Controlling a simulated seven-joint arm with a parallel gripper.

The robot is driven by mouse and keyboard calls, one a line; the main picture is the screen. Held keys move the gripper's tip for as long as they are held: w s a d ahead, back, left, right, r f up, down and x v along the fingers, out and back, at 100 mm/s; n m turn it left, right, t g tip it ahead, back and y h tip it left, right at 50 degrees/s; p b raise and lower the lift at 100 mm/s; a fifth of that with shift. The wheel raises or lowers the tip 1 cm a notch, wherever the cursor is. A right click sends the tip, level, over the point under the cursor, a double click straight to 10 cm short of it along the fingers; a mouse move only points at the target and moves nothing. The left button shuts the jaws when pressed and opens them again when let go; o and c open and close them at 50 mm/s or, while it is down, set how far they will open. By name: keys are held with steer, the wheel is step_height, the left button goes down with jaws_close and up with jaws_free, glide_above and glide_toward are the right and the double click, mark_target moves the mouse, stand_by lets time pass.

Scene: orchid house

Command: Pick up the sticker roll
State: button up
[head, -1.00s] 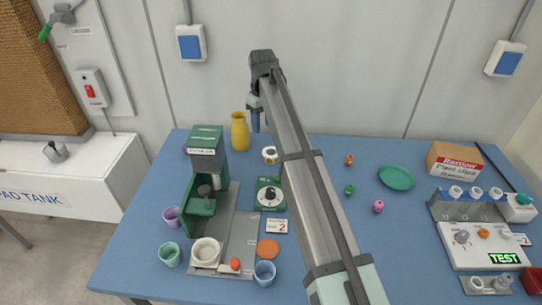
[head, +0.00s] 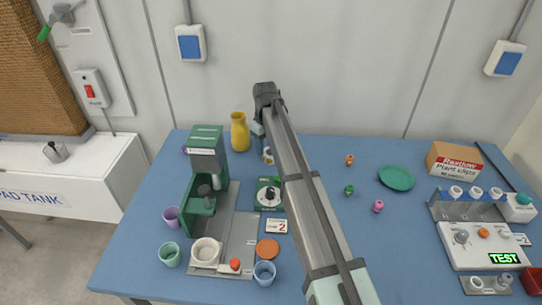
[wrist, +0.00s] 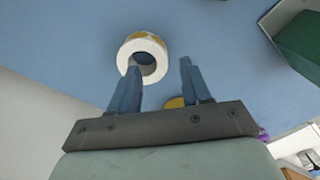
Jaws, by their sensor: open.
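The sticker roll is a white ring with yellow on its outside. In the head view the sticker roll (head: 267,157) is on the blue table right of the yellow vase, partly hidden by my arm and gripper. In the wrist view the roll (wrist: 153,47) is just beyond the fingertips, with its hole facing me. My gripper (wrist: 161,66) is open and empty. The left finger's tip overlaps the roll's lower edge in the picture, and the right finger is clear to its right. I cannot tell whether the finger touches it.
The yellow vase (head: 240,132) stands close to the left of the roll. A green machine (head: 206,165) stands nearer, at left. A green-based dial device (head: 269,194) is in front of the roll. The table (head: 315,150) behind and right of my arm is mostly free.

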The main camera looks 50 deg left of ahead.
mark_target(266, 155)
step_height(266, 155, down, 4)
steer(key=shift+f, duration=0.1)
steer(key=shift+c, duration=0.2)
jaws_close()
stand_by(0.3)
